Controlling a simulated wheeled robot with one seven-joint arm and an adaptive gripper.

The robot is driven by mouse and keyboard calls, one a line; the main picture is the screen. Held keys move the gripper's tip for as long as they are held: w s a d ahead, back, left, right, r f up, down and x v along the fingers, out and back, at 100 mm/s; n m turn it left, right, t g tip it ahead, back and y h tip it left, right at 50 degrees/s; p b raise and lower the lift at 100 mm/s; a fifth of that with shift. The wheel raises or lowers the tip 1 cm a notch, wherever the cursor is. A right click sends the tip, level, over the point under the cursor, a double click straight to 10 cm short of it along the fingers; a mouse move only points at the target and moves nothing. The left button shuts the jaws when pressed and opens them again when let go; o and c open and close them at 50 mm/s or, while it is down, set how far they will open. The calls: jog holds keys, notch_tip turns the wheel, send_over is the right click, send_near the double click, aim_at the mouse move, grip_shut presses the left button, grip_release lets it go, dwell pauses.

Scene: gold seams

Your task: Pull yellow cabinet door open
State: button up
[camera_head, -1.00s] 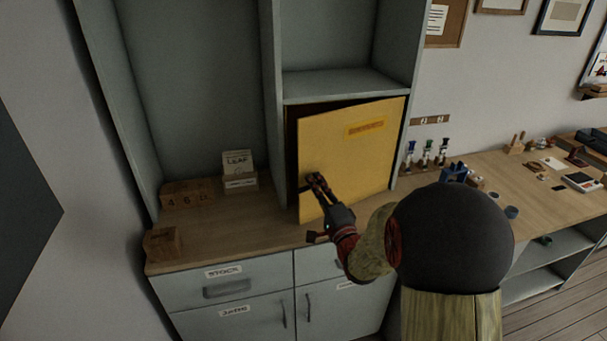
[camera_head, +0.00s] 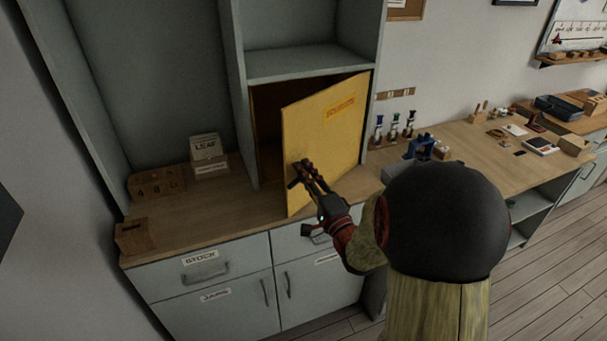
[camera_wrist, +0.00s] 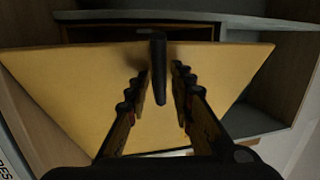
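The yellow cabinet door (camera_head: 330,125) stands partly open, hinged on its right side, with a dark gap into the cabinet at its left. It also fills much of the wrist view (camera_wrist: 80,85). Its dark upright bar handle (camera_wrist: 158,70) is between the fingers of my gripper (camera_wrist: 161,80). The fingers converge closely on both sides of the handle and appear shut on it. In the head view my gripper (camera_head: 304,172) is at the door's lower left, where it partly hides the handle.
The wooden counter (camera_head: 235,205) runs below the door. Grey drawers (camera_head: 200,268) are beneath. Small bottles (camera_head: 394,127) and a blue item (camera_head: 422,147) stand on the right-hand worktop.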

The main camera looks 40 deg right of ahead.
jog(key=shift+o, duration=0.3)
jog(key=shift+a, duration=0.1)
jog(key=v, duration=1.2)
jog(key=shift+c, duration=0.3)
